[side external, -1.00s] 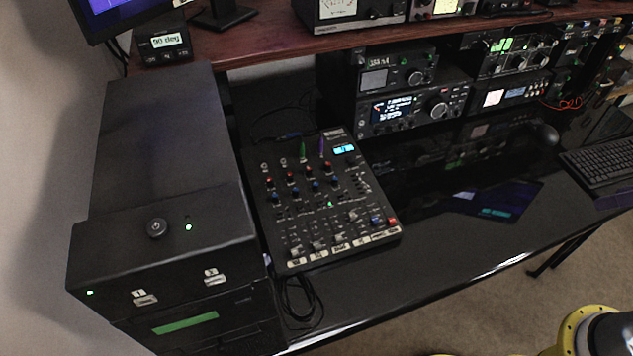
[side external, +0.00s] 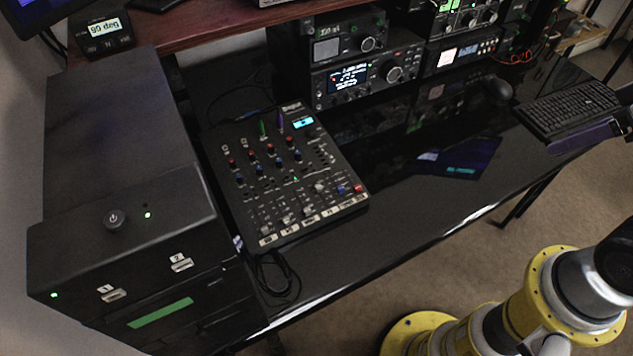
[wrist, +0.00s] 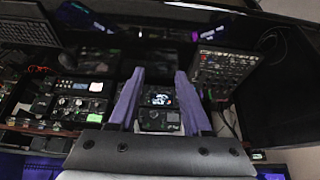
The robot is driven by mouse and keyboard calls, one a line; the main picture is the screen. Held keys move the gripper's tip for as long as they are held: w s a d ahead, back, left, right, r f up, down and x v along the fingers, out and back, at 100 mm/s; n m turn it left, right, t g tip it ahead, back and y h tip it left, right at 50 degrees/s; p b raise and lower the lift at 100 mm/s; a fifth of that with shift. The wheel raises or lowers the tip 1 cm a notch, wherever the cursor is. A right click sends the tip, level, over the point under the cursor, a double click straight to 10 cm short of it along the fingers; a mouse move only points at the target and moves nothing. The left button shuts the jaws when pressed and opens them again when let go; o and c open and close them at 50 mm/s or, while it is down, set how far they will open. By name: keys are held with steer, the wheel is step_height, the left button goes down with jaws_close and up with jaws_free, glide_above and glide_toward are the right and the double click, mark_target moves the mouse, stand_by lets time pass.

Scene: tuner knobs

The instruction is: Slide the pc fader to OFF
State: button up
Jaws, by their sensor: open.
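The black mixer (side external: 330,168) lies on the desk, with red and blue knobs, a small lit screen and a row of faders near its front edge. The white fader labels (side external: 312,221) along that edge are too small to read, so I cannot tell which fader is pc or where it stands. The mixer also shows in the wrist view (wrist: 222,68), at the upper right. My gripper (wrist: 160,72) has its two purple fingers spread apart with nothing between them. It is away from the mixer and touches no fader.
A black cabinet (side external: 120,140) with a power button stands left of the mixer. Radios (side external: 365,78) stand behind it. A keyboard (side external: 568,110) and a dark tablet (side external: 460,158) lie to the right. A cable (side external: 275,275) hangs at the front.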

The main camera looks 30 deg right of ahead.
stand_by(0.5)
steer(key=w+a+r+m, duration=0.2)
steer(key=w+r, duration=0.6)
steer(key=w, duration=0.2)
steer(key=n+g, duration=0.2)
steer(key=g, duration=0.4)
glide_above(318, 186)
step_height(318, 186, down, 21)
step_height(318, 186, down, 14)
steer(key=shift+r, duration=0.15)
